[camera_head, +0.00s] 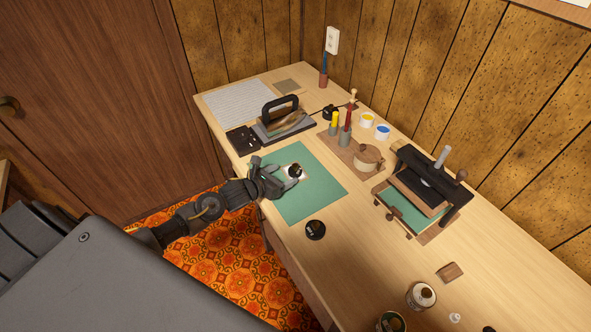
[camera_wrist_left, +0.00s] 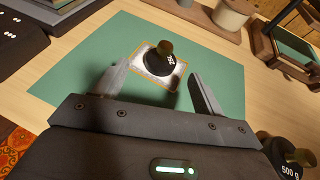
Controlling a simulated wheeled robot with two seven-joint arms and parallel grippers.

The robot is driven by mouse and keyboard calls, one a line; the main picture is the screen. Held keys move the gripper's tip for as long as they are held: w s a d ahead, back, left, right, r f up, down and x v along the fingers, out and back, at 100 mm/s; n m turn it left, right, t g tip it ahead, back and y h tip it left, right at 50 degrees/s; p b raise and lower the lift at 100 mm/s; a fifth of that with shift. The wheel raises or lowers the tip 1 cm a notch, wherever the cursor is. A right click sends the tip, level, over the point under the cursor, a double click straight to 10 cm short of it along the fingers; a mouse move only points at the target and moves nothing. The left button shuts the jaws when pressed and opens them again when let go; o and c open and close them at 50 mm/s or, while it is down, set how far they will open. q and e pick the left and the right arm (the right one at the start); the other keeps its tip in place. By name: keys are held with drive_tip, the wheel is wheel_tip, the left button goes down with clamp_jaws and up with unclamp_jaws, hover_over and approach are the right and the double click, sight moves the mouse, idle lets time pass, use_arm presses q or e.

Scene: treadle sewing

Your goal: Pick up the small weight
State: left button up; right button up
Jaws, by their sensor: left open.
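A small black weight with a brass knob (camera_head: 295,170) stands on a small pale card on the green mat (camera_head: 318,196). In the left wrist view the small weight (camera_wrist_left: 159,61) has a white marking that I cannot read clearly. My left gripper (camera_head: 287,183) is open and low over the mat, just to the near left of the weight. In the left wrist view its fingers (camera_wrist_left: 157,76) stand apart on either side, with the weight just ahead between their tips and not visibly touched. My right gripper is not in view.
A larger black weight (camera_head: 316,230), marked 500 g in the left wrist view (camera_wrist_left: 290,160), stands off the mat's near edge. A black-handled tool (camera_head: 283,115), a round wooden pot (camera_head: 368,159) and a framed press (camera_head: 425,190) stand around the mat. The front table is partly clear.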

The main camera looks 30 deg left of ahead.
sight(294, 170)
use_arm(q)
drive_tip(key=shift+w, duration=0.15)
drive_tip(key=shift+w+d+p, duration=0.2)
drive_tip(key=shift+w+p, duration=0.15)
drive_tip(key=x, duration=0.3)
drive_tip(key=shift+w+d+f+p, duration=0.1)
drive_tip(key=shift+w+f+p, duration=0.05)
drive_tip(key=shift+p, duration=0.25)
drive_tip(key=shift+w+d+f, duration=0.1)
drive_tip(key=shift+w+f, duration=0.15)
drive_tip(key=shift+w, duration=0.1)
drive_tip(key=shift+c, duration=0.5)
drive_tip(key=c, duration=1.1)
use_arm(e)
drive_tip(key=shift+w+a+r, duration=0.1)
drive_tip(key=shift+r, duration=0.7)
use_arm(q)
drive_tip(key=shift+r, duration=0.2)
drive_tip(key=shift+c, duration=0.2)
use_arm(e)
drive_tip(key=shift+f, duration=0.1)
